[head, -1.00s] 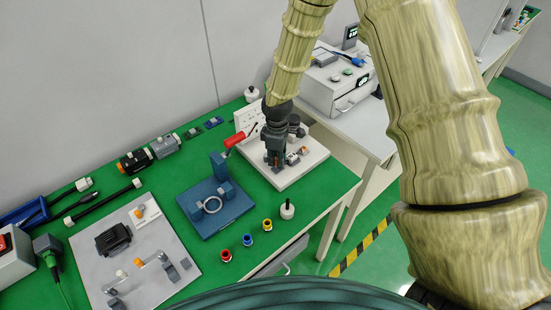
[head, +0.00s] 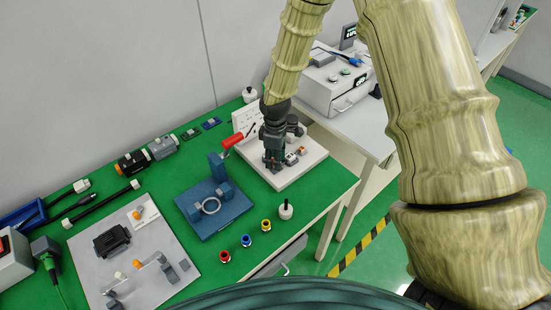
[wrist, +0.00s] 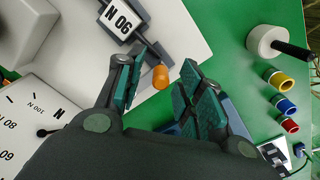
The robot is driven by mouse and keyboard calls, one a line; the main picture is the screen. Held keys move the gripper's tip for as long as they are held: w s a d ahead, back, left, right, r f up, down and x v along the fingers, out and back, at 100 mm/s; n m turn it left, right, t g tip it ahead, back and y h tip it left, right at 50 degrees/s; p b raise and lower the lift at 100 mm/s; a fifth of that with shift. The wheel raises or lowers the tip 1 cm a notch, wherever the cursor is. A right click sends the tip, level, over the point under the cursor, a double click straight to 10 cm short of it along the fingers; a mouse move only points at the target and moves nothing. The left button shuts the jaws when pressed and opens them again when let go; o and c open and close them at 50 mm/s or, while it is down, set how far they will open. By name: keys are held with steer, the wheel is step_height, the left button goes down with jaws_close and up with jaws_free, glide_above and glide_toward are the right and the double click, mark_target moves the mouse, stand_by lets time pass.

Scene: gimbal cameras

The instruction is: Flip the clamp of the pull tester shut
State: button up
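The pull tester stands on a white base plate (head: 290,178) at the right end of the green bench, with a grey body and a small display that shows in the wrist view (wrist: 122,22). A dark grey clamp part with an orange tip (wrist: 161,76) sticks out beside the display. My gripper (head: 272,161) points down over the plate, with its fingers hiding part of the tester. In the wrist view my gripper (wrist: 158,72) is open, and the orange tip shows between the fingertips, nearer the left one. I cannot tell whether either finger touches it.
A blue fixture (head: 190,207) with a red handle (head: 233,141) stands just left of the plate. A white-based black-handled piece (head: 286,209) and red (head: 225,257), blue and yellow (head: 266,225) cups stand in front. A printed white card (wrist: 30,128) stands at the back.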

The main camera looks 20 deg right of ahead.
step_height(320, 180, up, 12)
steer(key=shift+f, duration=0.2)
stand_by(0.4)
